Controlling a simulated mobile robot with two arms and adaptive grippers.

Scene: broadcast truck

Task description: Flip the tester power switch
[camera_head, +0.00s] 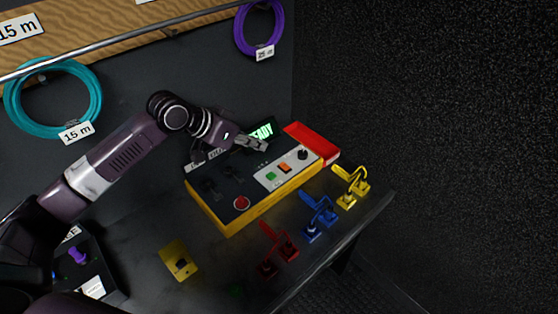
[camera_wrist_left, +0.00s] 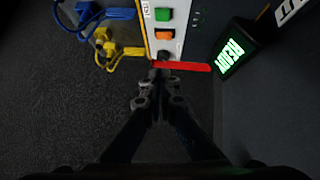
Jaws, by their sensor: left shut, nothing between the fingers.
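The tester (camera_head: 262,208) is a yellow-sided box on the dark bench with a red end piece (camera_head: 318,140). Its pale panel carries a green button (camera_head: 271,176), an orange switch (camera_head: 285,168) and a black knob (camera_head: 303,154). A red button (camera_head: 241,203) sits on its dark part. No readable label shows which is the power switch. A display (camera_head: 262,131) behind the tester glows green with "READY". My left gripper (camera_head: 264,146) is shut and empty above the tester's far side. In the left wrist view its fingertips (camera_wrist_left: 160,72) appear beside the black knob (camera_wrist_left: 163,56); contact is unclear.
Red (camera_head: 278,246), blue (camera_head: 318,212) and yellow (camera_head: 350,188) clamp-like pieces line the bench's front edge. A yellow plate (camera_head: 179,261) lies left of them. Teal (camera_head: 52,98) and purple (camera_head: 258,28) cable coils hang behind. A dark wall closes the right side.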

